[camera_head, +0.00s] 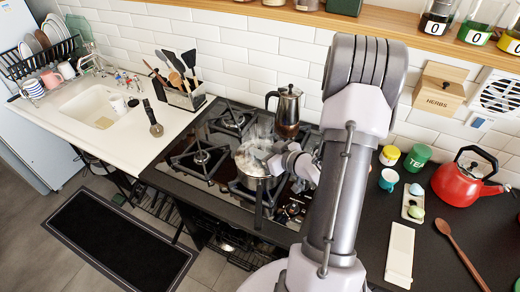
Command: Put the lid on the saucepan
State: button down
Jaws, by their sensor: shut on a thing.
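The steel saucepan (257,184) stands on the front right burner of the gas hob, with its dark handle pointing toward the front edge. Pale steam hangs over its mouth. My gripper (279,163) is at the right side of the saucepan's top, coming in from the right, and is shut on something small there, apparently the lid. The lid's outline is lost in steam and behind my gripper, so I cannot tell whether it rests on the rim or is held just above it.
A tall steel coffee pot (287,108) stands on the back right burner, close behind my gripper. A red kettle (465,182), small jars and a wooden spoon (460,254) lie on the right counter.

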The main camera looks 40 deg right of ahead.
dwell(0.4)
jog(key=c, duration=0.7)
grip_release()
jog(key=shift+r, duration=0.1)
notch_tip(320, 180, up, 7)
jog(key=p, duration=0.5)
jog(key=shift+c, duration=0.5)
grip_shut()
dwell(0.6)
